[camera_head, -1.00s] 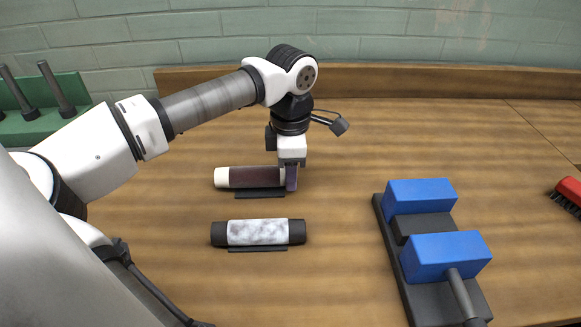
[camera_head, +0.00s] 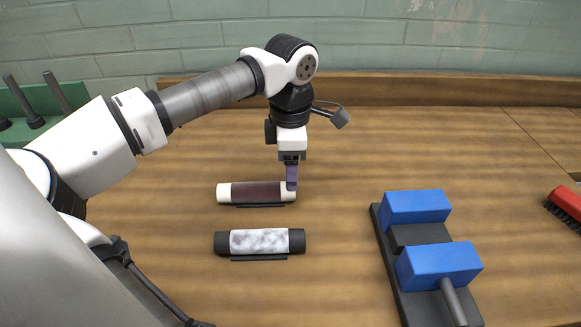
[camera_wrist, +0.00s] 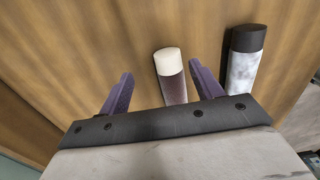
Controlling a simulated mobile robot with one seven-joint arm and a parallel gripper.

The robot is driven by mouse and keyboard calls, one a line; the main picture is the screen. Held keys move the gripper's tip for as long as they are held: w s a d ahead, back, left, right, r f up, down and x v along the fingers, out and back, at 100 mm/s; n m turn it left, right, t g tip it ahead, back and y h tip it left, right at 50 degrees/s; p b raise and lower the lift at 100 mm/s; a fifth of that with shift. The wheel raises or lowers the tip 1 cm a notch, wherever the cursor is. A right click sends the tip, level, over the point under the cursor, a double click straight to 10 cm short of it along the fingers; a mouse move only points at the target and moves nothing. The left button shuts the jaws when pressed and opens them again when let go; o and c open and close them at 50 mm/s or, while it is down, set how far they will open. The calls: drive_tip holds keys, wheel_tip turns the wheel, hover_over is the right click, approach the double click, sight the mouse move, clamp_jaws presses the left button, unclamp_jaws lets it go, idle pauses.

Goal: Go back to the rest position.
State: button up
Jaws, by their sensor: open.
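My gripper (camera_head: 291,187) hangs fingers down over the right end of a dark red cylinder with cream ends (camera_head: 256,192), which lies on a small dark rest on the wooden table. In the wrist view, the two purple fingers (camera_wrist: 160,72) are apart. The cream end of the red cylinder (camera_wrist: 168,62) shows between them, with nothing gripped. Whether the fingers still reach down beside the cylinder is hard to tell.
A mottled white cylinder with black ends (camera_head: 259,242) lies in front on its own rest. A dark vise-like fixture with blue blocks (camera_head: 438,265) stands at right. A red brush (camera_head: 566,203) is at far right, a green rack (camera_head: 40,100) at far left.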

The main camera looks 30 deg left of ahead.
wheel_tip(320, 180, up, 9)
drive_tip(key=p, duration=0.5)
drive_tip(key=shift+r, duration=0.2)
